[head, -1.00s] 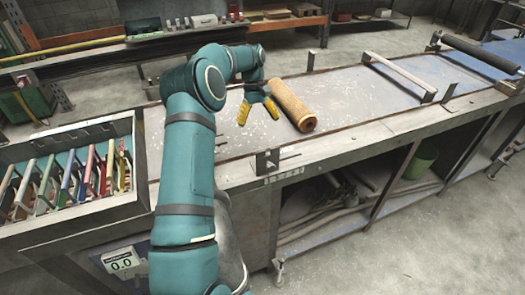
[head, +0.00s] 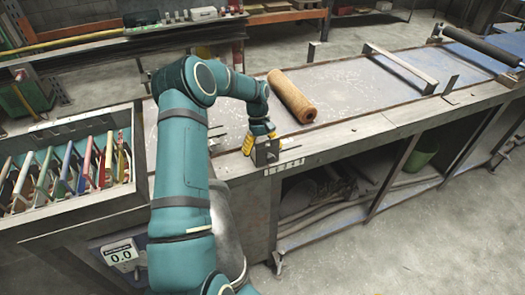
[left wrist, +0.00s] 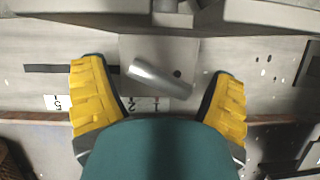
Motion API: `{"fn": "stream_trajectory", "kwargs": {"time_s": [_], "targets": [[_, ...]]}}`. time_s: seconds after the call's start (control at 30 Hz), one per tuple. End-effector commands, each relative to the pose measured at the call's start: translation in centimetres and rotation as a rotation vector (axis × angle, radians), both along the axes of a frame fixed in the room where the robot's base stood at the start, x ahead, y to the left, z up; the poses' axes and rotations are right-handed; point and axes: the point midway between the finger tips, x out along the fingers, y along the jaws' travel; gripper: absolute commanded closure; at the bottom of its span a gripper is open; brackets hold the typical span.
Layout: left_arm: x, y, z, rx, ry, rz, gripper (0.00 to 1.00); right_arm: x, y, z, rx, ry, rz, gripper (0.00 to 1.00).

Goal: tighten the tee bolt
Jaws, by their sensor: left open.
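The tee bolt (left wrist: 160,80) shows in the left wrist view as a short, shiny metal bar lying at a slant in front of a grey plate (left wrist: 138,52). My left gripper (left wrist: 160,72) is open, with one yellow finger on each side of the bar and a gap to both. In the head view my left gripper (head: 260,137) is at the front edge of the bench, just behind a small upright metal plate (head: 266,154). The bar cannot be made out in the head view. My right gripper is not in view.
A tan mesh tube (head: 291,97) lies on the bench behind the gripper. A numbered scale (head: 285,167) runs along the front edge. A box of coloured-handled tools (head: 132,195) stands at the left. A metal crossbar (head: 400,70) spans the bench farther right.

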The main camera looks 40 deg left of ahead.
Motion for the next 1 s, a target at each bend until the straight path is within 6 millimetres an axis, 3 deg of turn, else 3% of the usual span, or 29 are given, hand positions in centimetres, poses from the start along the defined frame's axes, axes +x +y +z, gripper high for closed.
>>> {"fn": "stream_trajectory", "kwargs": {"time_s": [0.33, 0.5, 0.53, 0.77, 1.0], "targets": [[-0.07, -0.11, -0.3, -0.001, -0.001, 0.0, 0.15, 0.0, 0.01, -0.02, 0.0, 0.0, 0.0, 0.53], [-0.08, -0.08, -0.29, 0.0, 0.0, 0.0, 0.74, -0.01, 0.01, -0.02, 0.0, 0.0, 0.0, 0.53], [-0.08, -0.07, -0.28, 0.0, 0.0, 0.0, 0.82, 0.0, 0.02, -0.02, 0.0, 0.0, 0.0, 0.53], [-0.07, -0.03, -0.23, 0.001, 0.0, -0.004, 0.84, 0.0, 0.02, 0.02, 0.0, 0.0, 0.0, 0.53], [0.02, -0.04, -0.1, 0.004, -0.002, -0.176, 0.84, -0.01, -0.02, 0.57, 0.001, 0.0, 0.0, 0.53]]}}
